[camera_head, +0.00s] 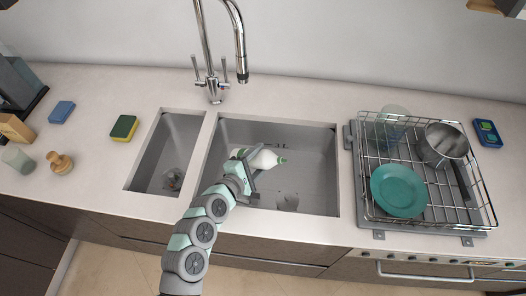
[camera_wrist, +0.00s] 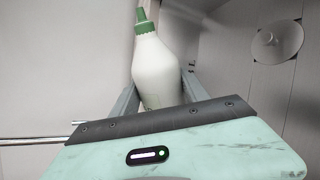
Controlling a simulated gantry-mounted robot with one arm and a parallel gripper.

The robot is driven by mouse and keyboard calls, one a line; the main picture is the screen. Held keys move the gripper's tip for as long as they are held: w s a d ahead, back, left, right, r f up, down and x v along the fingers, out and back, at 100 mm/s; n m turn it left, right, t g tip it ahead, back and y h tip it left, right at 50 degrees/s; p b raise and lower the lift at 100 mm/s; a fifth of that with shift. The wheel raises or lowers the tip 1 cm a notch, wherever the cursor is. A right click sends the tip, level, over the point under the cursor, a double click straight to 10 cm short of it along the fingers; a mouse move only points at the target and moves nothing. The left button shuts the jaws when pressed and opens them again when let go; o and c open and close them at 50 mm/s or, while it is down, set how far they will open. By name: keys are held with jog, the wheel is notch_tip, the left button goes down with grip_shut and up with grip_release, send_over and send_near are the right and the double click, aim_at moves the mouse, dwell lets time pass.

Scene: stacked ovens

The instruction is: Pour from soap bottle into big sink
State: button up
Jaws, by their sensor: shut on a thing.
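The soap bottle (camera_head: 265,159) is white with a green cap. My gripper (camera_head: 252,175) is shut on it and holds it over the big sink (camera_head: 310,170), tilted onto its side with the cap pointing right in the head view. In the wrist view the bottle (camera_wrist: 155,70) sits between the two fingers of my gripper (camera_wrist: 155,95), with its green cap (camera_wrist: 145,22) pointing away. The big sink is a grey rectangular basin with a drain at the bottom. No stream of soap can be made out.
A small sink (camera_head: 165,150) lies left of the big one, and a chrome faucet (camera_head: 213,85) stands behind. A dish rack (camera_head: 450,205) with a teal plate (camera_head: 399,190) and a pot (camera_head: 441,143) is at right. Sponges (camera_head: 124,127) and a brush (camera_head: 60,162) lie at left.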

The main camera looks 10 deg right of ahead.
jog(key=shift+f+b, duration=0.4)
jog(key=shift+b, duration=0.8)
jog(key=shift+w+a+r, duration=0.1)
jog(key=shift+a+r, duration=0.05)
jog(key=shift+r, duration=0.15)
jog(key=shift+s+d+r+m+y+p, duration=0.1)
jog(key=shift+s+d+m+y+p, duration=0.2)
jog(key=shift+s+d+m+p, duration=0.25)
jog(key=shift+w+d, duration=0.1)
jog(key=shift+d, duration=0.05)
jog(key=shift+f+m+t+y+b, duration=0.2)
jog(key=shift+m+t+y+b, duration=0.1)
jog(key=shift+m, duration=0.05)
jog(key=shift+r, duration=0.1)
